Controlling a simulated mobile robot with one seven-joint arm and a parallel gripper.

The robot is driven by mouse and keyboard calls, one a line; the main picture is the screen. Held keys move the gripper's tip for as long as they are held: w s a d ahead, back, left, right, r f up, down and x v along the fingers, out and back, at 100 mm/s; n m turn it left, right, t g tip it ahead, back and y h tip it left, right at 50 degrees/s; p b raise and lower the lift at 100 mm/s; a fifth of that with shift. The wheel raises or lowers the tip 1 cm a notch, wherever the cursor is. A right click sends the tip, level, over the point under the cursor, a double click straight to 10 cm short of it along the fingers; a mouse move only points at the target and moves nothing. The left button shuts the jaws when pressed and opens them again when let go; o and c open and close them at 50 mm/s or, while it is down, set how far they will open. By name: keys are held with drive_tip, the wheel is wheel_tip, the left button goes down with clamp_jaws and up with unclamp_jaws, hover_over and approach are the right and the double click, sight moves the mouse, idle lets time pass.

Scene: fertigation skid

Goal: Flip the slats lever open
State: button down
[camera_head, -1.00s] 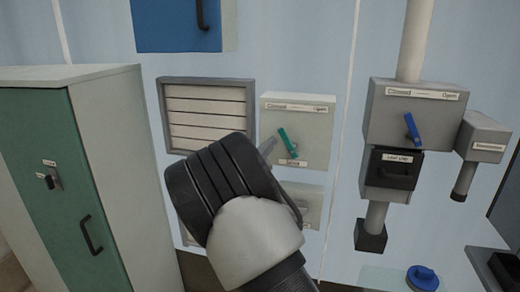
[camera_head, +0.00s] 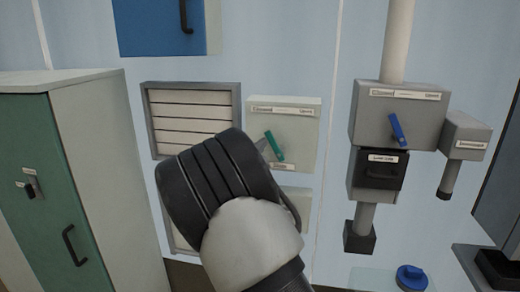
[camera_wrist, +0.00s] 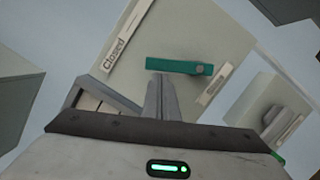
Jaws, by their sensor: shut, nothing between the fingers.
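The slats lever (camera_head: 274,146) is a green bar on a pale box (camera_head: 304,125) with "Closed" at the upper left and "Open" at the upper right. Its upper end leans left, toward "Closed". In the wrist view the lever (camera_wrist: 180,67) lies across the picture, its round pivot at the right end. My gripper (camera_wrist: 161,88) is shut and empty, with its fingertips just below the lever's free end in the picture. In the head view the gripper tip (camera_head: 263,144) shows just left of the lever. I cannot tell whether they touch.
The slatted vent (camera_head: 193,110) is left of the box. A second pale box (camera_head: 297,200) sits below, partly hidden by my arm. A grey box with a blue lever (camera_head: 397,130) is to the right, and a green-doored cabinet (camera_head: 60,190) stands at the left.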

sight(272, 140)
drive_tip(key=shift+d+m+b, duration=0.15)
drive_tip(key=shift+m+b, duration=0.15)
drive_tip(key=shift+b, duration=0.15)
drive_tip(key=m+b, duration=0.1)
drive_tip(key=b, duration=0.2)
drive_tip(key=d+r+m+b, duration=0.1)
drive_tip(key=m+b, duration=0.1)
drive_tip(key=b, duration=0.1)
drive_tip(key=d+m+g+b, duration=0.1)
drive_tip(key=m+b, duration=0.1)
drive_tip(key=b, duration=0.2)
drive_tip(key=shift+s+d+r, duration=0.15)
drive_tip(key=shift+s+d, duration=0.05)
drive_tip(key=shift+s, duration=0.05)
drive_tip(key=shift+s+d+r+m+g+y+b, duration=0.1)
drive_tip(key=shift+d+r+m+g+y+b, duration=0.15)
drive_tip(key=shift+d+m+b, duration=0.6)
drive_tip(key=shift+s+d+r+m+g+y+b, duration=0.1)
drive_tip(key=shift+d+r+m+g+y+b, duration=0.15)
drive_tip(key=shift+m+b, duration=1.25)
drive_tip(key=shift+s+d+r+m+g+y+b, duration=0.15)
drive_tip(key=shift+d+m+b, duration=0.4)
drive_tip(key=shift+b, duration=1.2)
drive_tip(key=shift+r, duration=0.1)
